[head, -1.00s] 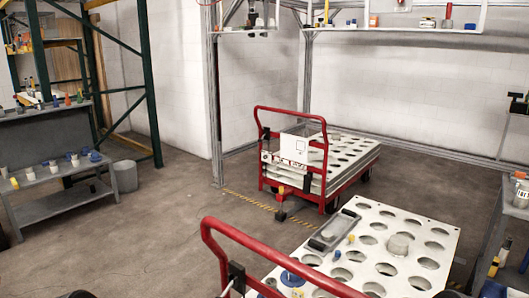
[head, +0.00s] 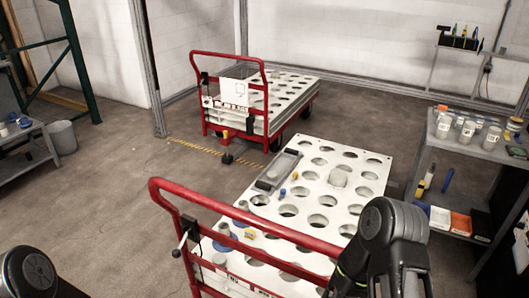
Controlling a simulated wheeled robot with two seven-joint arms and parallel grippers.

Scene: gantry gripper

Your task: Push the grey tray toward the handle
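The grey tray (head: 279,169) is a narrow oblong tray lying at the left edge of the white, hole-covered top (head: 371,175) of the near cart. The cart's red tube handle (head: 245,222) rises at its near end, closer to me than the tray. Nothing of mine touches the tray. My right arm's dark links stand in front of the cart's near right part, and my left arm shows only at the bottom left corner. Neither gripper shows.
Small blue and yellow pieces (head: 249,234) and grey cylinders lie on the cart between tray and handle. A round grey piece (head: 339,177) sits right of the tray. A second red cart (head: 262,105) stands behind.

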